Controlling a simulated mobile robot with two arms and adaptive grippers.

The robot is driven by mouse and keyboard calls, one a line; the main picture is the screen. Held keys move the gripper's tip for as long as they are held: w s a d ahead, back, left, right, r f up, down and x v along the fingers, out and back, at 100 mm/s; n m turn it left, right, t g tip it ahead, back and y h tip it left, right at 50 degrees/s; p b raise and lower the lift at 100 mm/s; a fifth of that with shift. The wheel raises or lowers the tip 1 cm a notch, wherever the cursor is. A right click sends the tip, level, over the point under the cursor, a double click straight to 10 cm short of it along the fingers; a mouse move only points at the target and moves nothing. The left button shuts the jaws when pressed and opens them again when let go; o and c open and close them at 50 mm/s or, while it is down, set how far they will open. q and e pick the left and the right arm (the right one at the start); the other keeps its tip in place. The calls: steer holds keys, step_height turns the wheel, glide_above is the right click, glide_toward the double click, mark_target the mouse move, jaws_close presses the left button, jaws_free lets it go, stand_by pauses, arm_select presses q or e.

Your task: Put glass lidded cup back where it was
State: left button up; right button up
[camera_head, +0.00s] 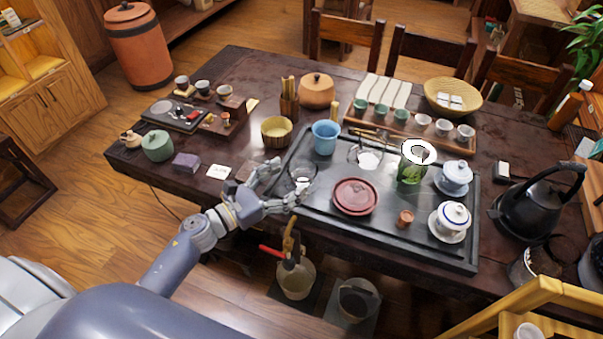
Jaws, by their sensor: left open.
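A clear glass cup (303,178) stands on the left part of the dark tea tray (325,215). A lid on it cannot be made out. My left gripper (284,184) is open, with its fingers just left of this cup and pointing towards it. Whether a finger touches the glass cannot be told. A second clear glass vessel (367,156) stands further back on the tray. My right gripper is not in view.
A blue cup (326,137), a round red dish (354,197), a green glass vessel (411,170) and two white-and-blue lidded cups (453,216) (455,178) stand on the tray. A black kettle (537,207) is at the right. The tray's front left is bare.

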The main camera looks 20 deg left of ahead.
arm_select(q)
steer(key=shift+v, duration=1.1)
